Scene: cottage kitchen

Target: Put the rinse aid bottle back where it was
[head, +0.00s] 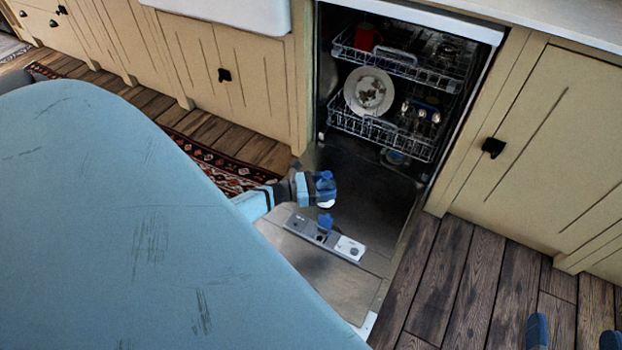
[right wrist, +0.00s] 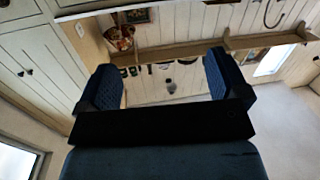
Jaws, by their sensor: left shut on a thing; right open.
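My left gripper (head: 325,188) is over the open dishwasher door (head: 337,180), above the dispenser panel (head: 326,238). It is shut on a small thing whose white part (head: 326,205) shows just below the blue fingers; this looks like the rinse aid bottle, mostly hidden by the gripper. A small blue piece (head: 325,221) shows below it, at the panel; I cannot tell whether it belongs to the bottle. My right gripper (head: 573,335) is at the lower right over the wooden floor. It is open and empty in the right wrist view (right wrist: 165,75).
The dishwasher holds an upper rack (head: 405,64) with a red cup (head: 367,38) and a lower rack (head: 380,130) with a plate (head: 369,91). A large blue surface (head: 130,230) fills the left. Beige cabinets (head: 545,150) flank the dishwasher. The floor (head: 470,270) at right is clear.

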